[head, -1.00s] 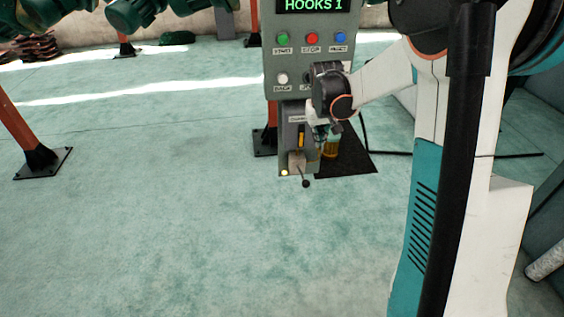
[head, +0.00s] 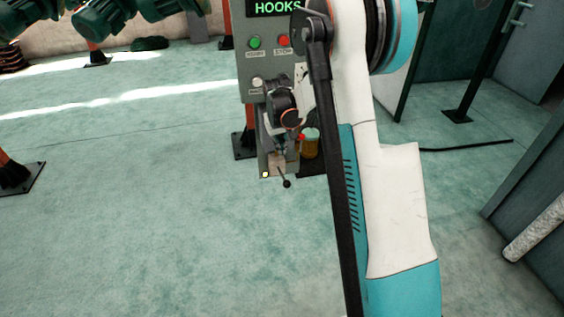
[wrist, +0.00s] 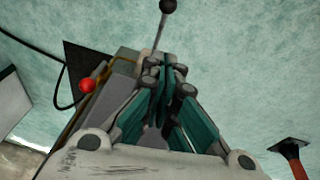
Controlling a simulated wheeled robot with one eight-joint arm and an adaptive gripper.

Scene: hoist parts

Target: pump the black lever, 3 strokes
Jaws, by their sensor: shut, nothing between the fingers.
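The black lever shows in the head view as a thin rod with a black ball knob (head: 287,183), sticking out low at the front of the grey lever box (head: 263,150). In the wrist view the lever (wrist: 160,32) points toward the top edge, with its knob partly cut off there. My gripper (wrist: 165,73) is shut and empty, its fingertips close to the lever's lower end; I cannot tell whether they touch it. In the head view my gripper (head: 278,152) is small and in front of the box, hiding most of its face.
A grey control panel (head: 245,75) with buttons and a HOOKS display stands above the box. An amber jar (head: 310,146) stands right of it, and a red ball (wrist: 87,85) shows in the wrist view. Open green floor lies left and in front.

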